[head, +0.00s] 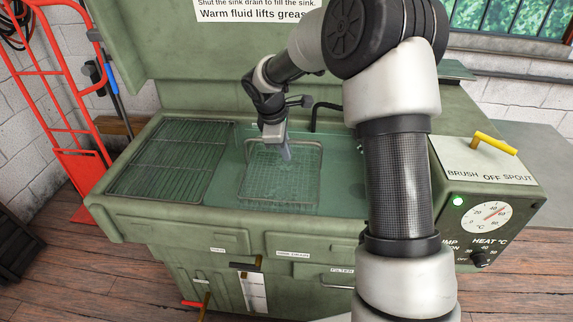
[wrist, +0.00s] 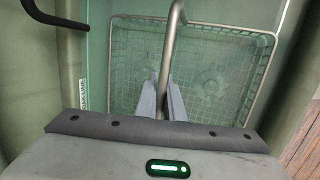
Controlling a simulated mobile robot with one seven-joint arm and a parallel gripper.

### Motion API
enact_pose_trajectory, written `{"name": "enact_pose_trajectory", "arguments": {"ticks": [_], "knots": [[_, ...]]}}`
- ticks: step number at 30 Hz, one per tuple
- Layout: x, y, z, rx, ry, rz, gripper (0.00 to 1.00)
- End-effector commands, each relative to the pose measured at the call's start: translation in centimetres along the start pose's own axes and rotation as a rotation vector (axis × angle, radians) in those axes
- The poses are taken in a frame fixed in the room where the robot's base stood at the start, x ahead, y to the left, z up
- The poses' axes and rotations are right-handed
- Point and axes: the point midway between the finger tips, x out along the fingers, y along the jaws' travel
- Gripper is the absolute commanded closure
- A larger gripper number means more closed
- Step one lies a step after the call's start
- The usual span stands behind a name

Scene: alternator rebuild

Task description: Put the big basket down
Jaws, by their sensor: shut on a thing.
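The big basket (head: 262,192) is a square wire mesh basket in the sink, under greenish fluid as far as I can tell. In the wrist view the basket (wrist: 213,65) fills the sink area beyond my gripper, and its metal handle (wrist: 176,22) rises toward me. My gripper (wrist: 165,88) is shut on that handle, with the grey fingers on either side of it. In the head view my gripper (head: 285,150) is above the middle of the basket. I cannot tell whether the basket touches the sink floor.
A wire drain rack (head: 165,160) lies left of the sink (head: 232,165). A dark curved spout (head: 325,106) stands at the back. The control box (head: 490,215) with a yellow lever (head: 494,143) is at the right. A red hand truck (head: 75,150) stands at the far left.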

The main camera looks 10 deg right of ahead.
Motion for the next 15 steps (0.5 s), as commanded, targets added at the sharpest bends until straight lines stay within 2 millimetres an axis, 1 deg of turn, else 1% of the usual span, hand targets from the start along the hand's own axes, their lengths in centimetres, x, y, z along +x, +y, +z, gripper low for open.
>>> {"name": "enact_pose_trajectory", "arguments": {"ticks": [3,7,9,15], "knots": [[1.8,-0.6,-0.3,-0.001,-0.001,-0.002,1.0],[3.6,-1.2,-0.6,0.0,0.0,-0.001,1.0],[3.9,-1.2,-0.6,0.0,0.0,0.001,1.0],[3.8,-1.2,-0.6,0.0,0.0,0.002,1.0]]}}
